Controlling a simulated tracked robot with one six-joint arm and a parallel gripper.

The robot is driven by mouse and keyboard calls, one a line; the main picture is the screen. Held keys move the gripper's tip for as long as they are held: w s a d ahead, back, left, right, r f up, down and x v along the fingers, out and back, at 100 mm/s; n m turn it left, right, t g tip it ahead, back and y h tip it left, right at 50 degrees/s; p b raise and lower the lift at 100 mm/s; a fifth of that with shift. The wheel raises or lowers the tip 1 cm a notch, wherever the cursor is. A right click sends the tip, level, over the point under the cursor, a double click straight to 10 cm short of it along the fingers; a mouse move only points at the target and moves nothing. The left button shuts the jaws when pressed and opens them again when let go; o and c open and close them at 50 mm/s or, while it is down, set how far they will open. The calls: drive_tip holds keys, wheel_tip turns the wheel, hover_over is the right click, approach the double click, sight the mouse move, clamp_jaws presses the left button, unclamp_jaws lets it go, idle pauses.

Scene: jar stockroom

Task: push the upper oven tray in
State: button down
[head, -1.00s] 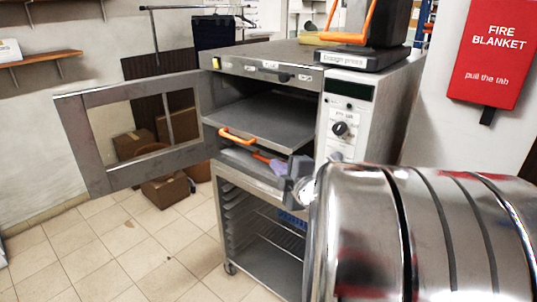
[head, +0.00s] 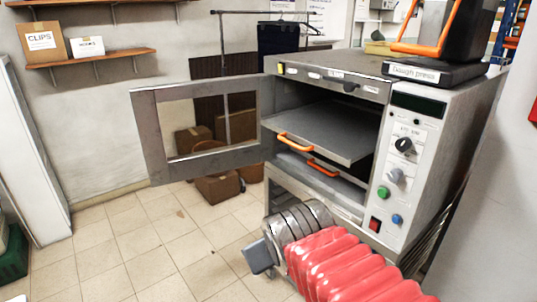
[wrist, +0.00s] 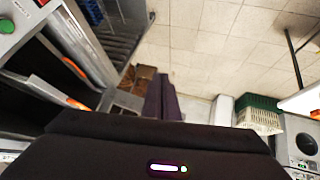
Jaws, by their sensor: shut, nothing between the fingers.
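The oven (head: 355,75) stands at the right in the head view with its windowed door (head: 148,140) swung open to the left. The upper tray (head: 335,128) sticks well out of the oven; its orange handle (head: 296,143) is at the front left edge. The lower tray's orange handle (head: 323,168) shows below it, closer to the oven. My gripper's dark purple fingers (wrist: 163,88) are together and empty in the wrist view, with the oven to their left. In the head view my grey wrist part (head: 258,257) is low, in front of the oven; the fingers are hidden there.
A rack (head: 310,190) stands under the oven. A dough press (head: 440,72) sits on top. Cardboard boxes (head: 217,188) stand on the floor behind the door. Tiled floor (head: 120,245) is clear at the left. A green-and-white crate (wrist: 258,115) shows in the wrist view.

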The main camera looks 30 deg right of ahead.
drive_tip(key=s+a+f+g+y, duration=0.1)
drive_tip(key=s+a+g+y, duration=0.1)
drive_tip(key=s+a, duration=0.4)
drive_tip(key=shift+s+a+f+m, duration=0.3)
drive_tip(key=shift+s+a+m, duration=0.1)
drive_tip(key=shift+a, duration=0.35)
